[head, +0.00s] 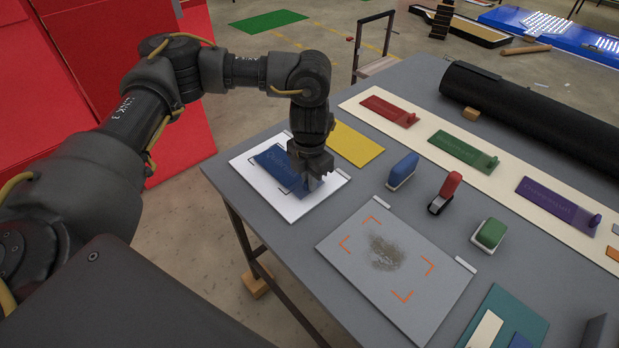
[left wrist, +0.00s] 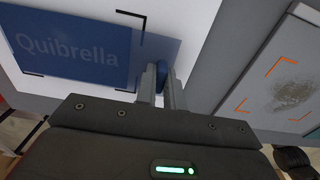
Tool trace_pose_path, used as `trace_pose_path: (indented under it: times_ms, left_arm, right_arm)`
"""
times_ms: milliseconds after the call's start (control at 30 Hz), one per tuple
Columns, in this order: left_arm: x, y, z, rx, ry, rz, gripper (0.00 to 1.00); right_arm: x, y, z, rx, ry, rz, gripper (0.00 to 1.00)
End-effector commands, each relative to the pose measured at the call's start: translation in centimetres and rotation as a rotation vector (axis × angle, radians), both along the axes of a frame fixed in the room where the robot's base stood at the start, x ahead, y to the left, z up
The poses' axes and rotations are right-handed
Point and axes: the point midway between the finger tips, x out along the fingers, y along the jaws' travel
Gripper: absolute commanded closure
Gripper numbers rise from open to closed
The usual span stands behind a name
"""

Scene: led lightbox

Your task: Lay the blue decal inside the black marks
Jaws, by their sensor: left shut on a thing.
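The blue decal (head: 273,164), lettered "Quibrella" in the left wrist view (left wrist: 70,45), is over a white panel (head: 308,203) at the table's left. Black corner marks (left wrist: 131,15) show on the panel around the decal's right end and lower edge. The decal's left end is cut off in the left wrist view, and I cannot tell if it lies fully flat. My left gripper (head: 312,182) is over the decal's right end, its fingers (left wrist: 163,85) shut on a rounded blue tab (left wrist: 162,70). My right gripper is not in view.
A grey panel (head: 340,262) with orange corner marks and a dark smudge lies to the right. Blue (head: 402,170), red (head: 445,190) and green (head: 489,234) hand tools stand on the table. A yellow sheet (head: 355,144) lies behind. A cream strip (head: 430,148) holds other decals.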

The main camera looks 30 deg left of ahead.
Motion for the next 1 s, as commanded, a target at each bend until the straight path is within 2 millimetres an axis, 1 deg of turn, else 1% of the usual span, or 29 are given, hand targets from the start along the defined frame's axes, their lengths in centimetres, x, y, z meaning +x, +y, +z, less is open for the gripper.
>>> trace_pose_path:
  times_ms: [700,733,900,1000]
  left_arm:
    - [0.01,-0.01,-0.66,0.0,0.0,0.0,1.0]
    - [0.01,-0.01,-0.62,0.0,0.0,0.0,0.88]
    - [0.01,-0.01,-0.6,0.0,0.0,0.0,0.65]
    - [0.01,-0.01,-0.6,0.0,0.0,0.0,0.65]
  right_arm:
    - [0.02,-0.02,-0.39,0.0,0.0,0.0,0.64]
    - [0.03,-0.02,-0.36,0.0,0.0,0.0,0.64]
    - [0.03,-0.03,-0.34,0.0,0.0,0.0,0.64]
    - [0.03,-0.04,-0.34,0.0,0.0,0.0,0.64]
